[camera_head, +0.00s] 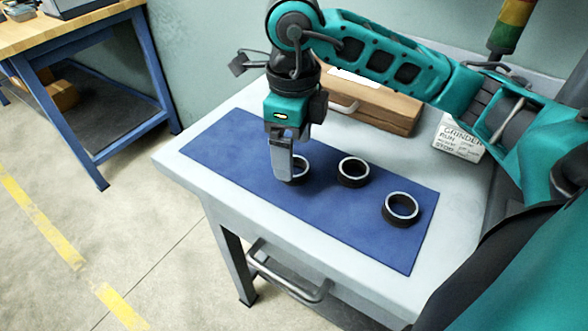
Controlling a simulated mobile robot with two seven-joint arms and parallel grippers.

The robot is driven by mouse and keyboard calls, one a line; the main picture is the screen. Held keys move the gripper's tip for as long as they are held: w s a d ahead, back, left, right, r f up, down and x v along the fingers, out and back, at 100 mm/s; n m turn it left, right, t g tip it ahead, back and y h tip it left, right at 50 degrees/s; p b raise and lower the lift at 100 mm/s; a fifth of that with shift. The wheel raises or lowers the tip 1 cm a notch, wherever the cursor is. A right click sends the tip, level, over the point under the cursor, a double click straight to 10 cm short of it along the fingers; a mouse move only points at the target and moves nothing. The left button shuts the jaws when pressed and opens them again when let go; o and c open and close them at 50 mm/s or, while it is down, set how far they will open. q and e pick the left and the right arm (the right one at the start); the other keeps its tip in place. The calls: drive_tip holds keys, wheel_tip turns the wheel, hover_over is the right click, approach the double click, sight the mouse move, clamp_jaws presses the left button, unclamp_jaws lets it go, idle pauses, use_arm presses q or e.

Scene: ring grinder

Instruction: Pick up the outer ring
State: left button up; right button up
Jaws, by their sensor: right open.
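Three dark rings with light rims lie on a blue mat (232,146) on a pale table. My right gripper (284,178) points down at the left ring (301,169). Its flat grey finger covers the left part of that ring. The gripper is open; whether a finger touches the ring cannot be told. The middle ring (353,183) and the right ring (401,221) lie clear of the gripper, toward the right end of the mat. My left gripper is not in view.
A wooden box with a handle (385,113) stands at the back of the table (176,166). A signal light (512,25) rises behind. A blue-legged workbench (75,35) stands at far left.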

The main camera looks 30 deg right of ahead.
drive_tip(key=shift+f, duration=1.6)
drive_tip(key=shift+c, duration=0.3)
drive_tip(key=c, duration=1.1)
drive_tip(key=shift+r, duration=0.15)
drive_tip(key=shift+c, duration=0.2)
